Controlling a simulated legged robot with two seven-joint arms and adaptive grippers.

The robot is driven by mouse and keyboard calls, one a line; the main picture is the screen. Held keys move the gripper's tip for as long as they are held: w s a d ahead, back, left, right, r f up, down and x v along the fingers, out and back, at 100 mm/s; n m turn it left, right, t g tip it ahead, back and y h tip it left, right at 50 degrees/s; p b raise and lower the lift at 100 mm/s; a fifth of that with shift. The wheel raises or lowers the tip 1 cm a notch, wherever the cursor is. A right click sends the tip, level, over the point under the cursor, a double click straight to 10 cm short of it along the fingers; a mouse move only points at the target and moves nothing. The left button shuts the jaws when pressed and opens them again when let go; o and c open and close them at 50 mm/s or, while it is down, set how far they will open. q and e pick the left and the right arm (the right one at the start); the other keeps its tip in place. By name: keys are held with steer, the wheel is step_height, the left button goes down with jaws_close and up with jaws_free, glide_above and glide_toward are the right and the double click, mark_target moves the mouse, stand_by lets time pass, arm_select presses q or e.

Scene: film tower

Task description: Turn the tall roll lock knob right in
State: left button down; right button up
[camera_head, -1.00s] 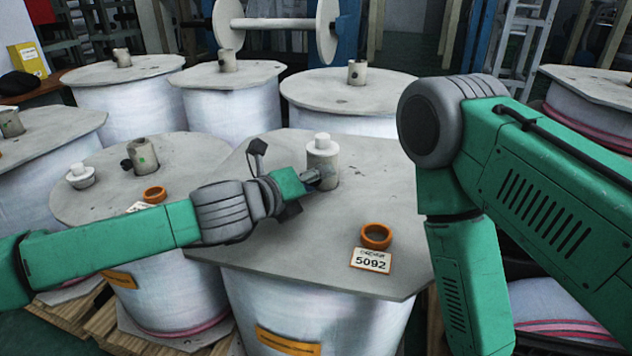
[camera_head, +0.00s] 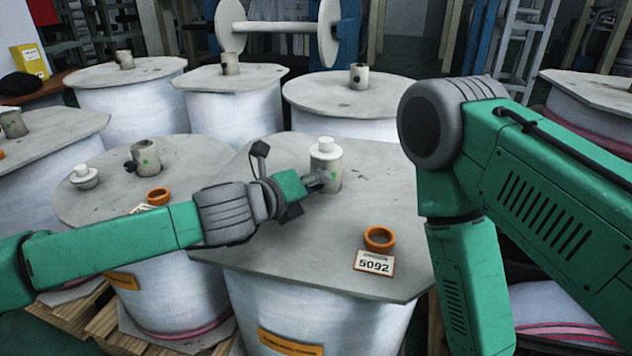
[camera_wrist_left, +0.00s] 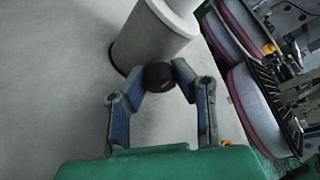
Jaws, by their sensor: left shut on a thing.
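The tall roll (camera_head: 230,260) stands in the front middle of the head view, with a grey top plate. In the left wrist view the black lock knob (camera_wrist_left: 159,77) sticks out of the side of the post (camera_wrist_left: 152,40). My left gripper (camera_head: 320,180) is level beside the post, its two fingers (camera_wrist_left: 160,84) shut on the knob. In the head view the fingers hide the knob. My right arm shows at the right; its gripper is out of view.
An orange ring (camera_head: 379,238) and a 5092 label (camera_head: 374,262) lie on the plate's front right. A lower roll (camera_head: 180,165) with its own post, a white cap and an orange ring stands to the left. Several more rolls stand behind.

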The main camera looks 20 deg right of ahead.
arm_select(q)
steer(key=shift+s+f, duration=0.1)
steer(key=shift+f, duration=0.2)
